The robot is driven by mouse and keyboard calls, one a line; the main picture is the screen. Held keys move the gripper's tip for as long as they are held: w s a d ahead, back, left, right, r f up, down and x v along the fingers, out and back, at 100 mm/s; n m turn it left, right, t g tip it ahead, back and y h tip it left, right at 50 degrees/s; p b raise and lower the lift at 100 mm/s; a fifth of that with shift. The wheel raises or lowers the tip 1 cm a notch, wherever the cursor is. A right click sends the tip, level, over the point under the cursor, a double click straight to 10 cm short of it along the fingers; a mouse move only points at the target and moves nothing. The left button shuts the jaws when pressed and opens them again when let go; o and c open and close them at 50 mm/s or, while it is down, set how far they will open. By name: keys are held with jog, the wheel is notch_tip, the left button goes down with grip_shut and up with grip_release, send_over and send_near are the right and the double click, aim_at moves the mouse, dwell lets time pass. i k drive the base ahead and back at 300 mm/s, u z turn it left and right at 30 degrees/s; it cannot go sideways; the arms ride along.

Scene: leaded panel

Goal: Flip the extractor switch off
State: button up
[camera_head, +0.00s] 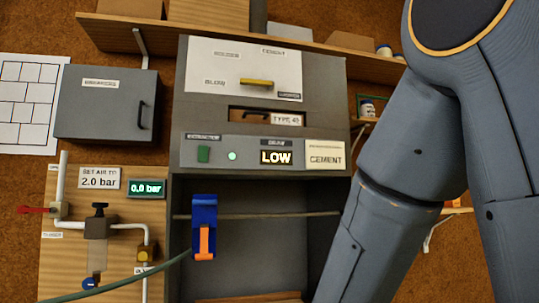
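The extractor switch (203,154) is a small green rocker on the sloped grey control panel (255,168) of the cabinet. A small label (203,137) sits above it, its print too small to read for certain. A round pale green lamp (232,156) is lit just to the right of the switch. Which way the rocker is tipped cannot be made out. My arm comes down the right side of the view, and its end runs out of the bottom edge. My gripper is not in view.
A lit LOW display (276,157) and a CEMENT card (325,154) are right of the lamp. Below, a blue-and-orange tool (204,228) with a hose hangs at a rail (270,215). An air board (120,200) with valves stands left. The space before the switch looks clear.

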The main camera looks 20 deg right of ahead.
aim_at(203, 150)
jog(key=z, duration=2.5)
jog(key=k, duration=0.65)
jog(key=u, duration=1.95)
